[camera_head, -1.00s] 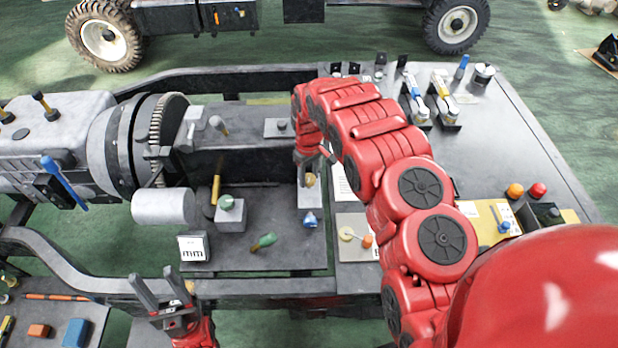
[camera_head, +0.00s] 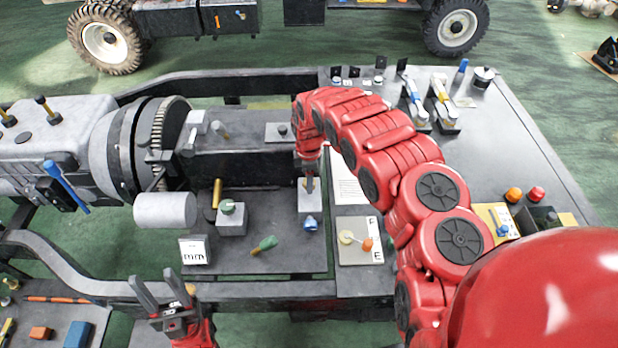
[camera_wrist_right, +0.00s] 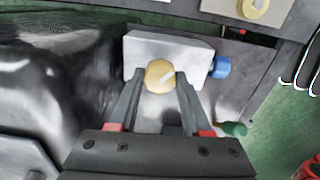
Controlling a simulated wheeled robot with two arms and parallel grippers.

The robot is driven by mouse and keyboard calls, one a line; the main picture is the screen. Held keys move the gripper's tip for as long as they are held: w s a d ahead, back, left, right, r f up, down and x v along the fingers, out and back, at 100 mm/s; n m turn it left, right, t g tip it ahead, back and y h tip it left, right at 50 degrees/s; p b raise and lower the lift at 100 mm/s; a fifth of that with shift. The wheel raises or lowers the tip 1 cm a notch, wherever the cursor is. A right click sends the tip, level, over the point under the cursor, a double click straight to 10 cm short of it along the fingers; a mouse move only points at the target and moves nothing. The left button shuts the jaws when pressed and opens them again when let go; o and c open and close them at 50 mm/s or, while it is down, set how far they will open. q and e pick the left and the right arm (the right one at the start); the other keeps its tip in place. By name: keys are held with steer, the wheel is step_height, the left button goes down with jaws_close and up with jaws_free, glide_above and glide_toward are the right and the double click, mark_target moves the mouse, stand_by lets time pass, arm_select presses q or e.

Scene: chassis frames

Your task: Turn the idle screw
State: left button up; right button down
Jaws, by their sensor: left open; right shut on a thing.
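The idle screw looks to be the round brass screw head (camera_wrist_right: 159,75) with a pale slot, on a light grey block (camera_wrist_right: 140,48) in the right wrist view. The dark fingers of my right gripper (camera_wrist_right: 158,85) are shut on it, one on each side. In the head view the right gripper (camera_head: 309,183) points down at the grey block (camera_head: 310,207), and the screw is hidden behind it. My left gripper (camera_head: 160,292) is open and empty at the front edge, away from the block.
A blue knob (camera_head: 310,223) sits on the block's near side. A green-handled tool (camera_head: 265,244), a small block with a green knob (camera_head: 231,222) and an mm sign (camera_head: 194,250) stand on the same plate. A panel with an orange knob (camera_head: 360,240) lies to the right.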

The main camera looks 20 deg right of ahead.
steer(key=shift+n+p, duration=0.4)
steer(key=shift+n, duration=1.2)
steer(key=shift+c, duration=1.8)
jaws_free()
